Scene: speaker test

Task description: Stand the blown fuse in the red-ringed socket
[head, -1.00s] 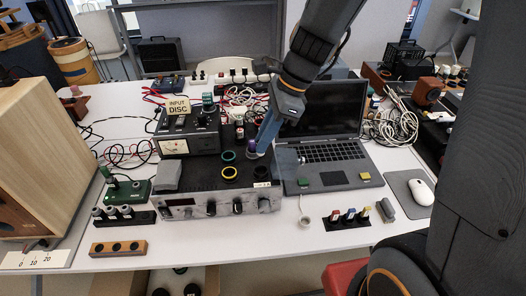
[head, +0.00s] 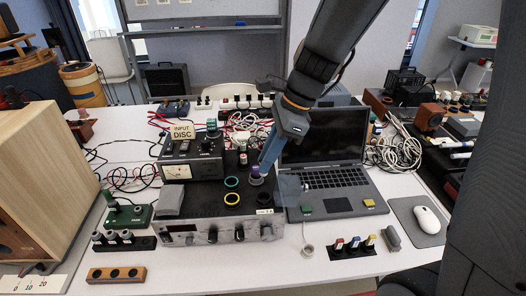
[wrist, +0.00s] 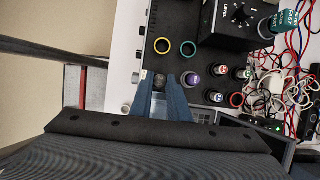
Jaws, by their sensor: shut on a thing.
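My gripper (head: 263,168) hangs over the right part of the amplifier's dark top. In the wrist view its blue fingers (wrist: 160,84) are shut on a small dark round thing (wrist: 160,80), which I take to be the blown fuse; its markings are not readable. In the head view the fingers hide it. A purple-collared piece (head: 256,178) stands right beside the fingertips and shows in the wrist view (wrist: 192,79) too.
A teal ring (head: 232,182) and a yellow ring (head: 232,199) lie left of the gripper. A meter box (head: 192,165) stands behind left, an open laptop (head: 335,203) at right.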

